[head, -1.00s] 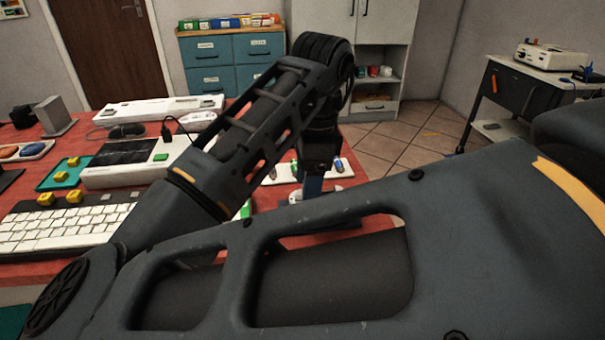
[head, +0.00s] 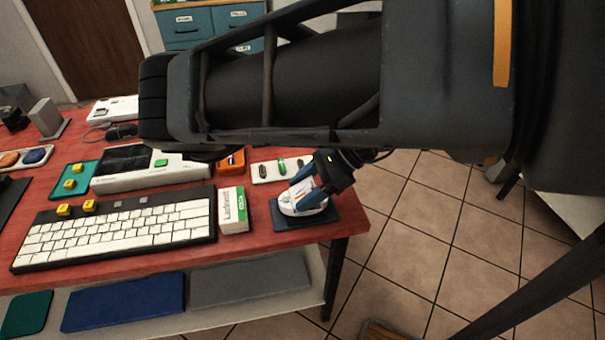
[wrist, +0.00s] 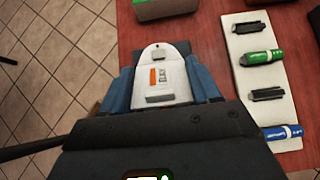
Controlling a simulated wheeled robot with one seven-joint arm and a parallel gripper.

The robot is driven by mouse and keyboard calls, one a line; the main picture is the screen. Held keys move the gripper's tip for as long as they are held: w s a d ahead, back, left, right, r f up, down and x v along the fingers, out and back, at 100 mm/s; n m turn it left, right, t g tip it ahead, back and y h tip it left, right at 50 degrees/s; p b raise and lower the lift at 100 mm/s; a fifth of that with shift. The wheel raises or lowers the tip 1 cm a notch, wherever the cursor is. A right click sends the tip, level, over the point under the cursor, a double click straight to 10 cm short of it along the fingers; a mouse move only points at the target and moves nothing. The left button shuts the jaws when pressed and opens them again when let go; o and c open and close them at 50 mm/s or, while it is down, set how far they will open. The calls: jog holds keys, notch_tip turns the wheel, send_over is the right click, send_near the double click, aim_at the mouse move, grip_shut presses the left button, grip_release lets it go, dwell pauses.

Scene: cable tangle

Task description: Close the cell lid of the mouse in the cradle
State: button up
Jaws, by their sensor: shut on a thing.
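The white mouse (head: 298,208) sits in the dark blue cradle (head: 325,217) at the table's front right corner. In the wrist view the mouse (wrist: 158,62) shows an orange strip, a small dark marking and a grey bar on its upper face. My gripper (head: 308,195) reaches down onto it from the upper right. In the wrist view my gripper (wrist: 160,88) has one blue finger on each side of the mouse, shut on it. I cannot tell a separate cell lid or how it stands. The near end of the mouse is hidden behind my gripper.
A white tray (head: 262,180) with green and dark cells lies behind the cradle; the wrist view also shows a blue cell (wrist: 283,132). A green-and-white box (head: 233,210) and a keyboard (head: 120,228) stand to the left. The table edge is close on the right.

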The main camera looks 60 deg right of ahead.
jog(key=shift+s+t+p, duration=0.1)
jog(key=shift+t+p, duration=0.2)
jog(key=shift+p, duration=0.25)
jog(key=shift+f, duration=0.2)
jog(key=o, duration=1.1)
jog(key=shift+c, duration=0.2)
jog(key=shift+r, duration=0.1)
jog(key=p+v, duration=0.1)
jog(key=v, duration=0.6)
jog(key=shift+s+d, duration=0.25)
jog(key=shift+d, duration=0.05)
jog(key=shift+r, duration=0.1)
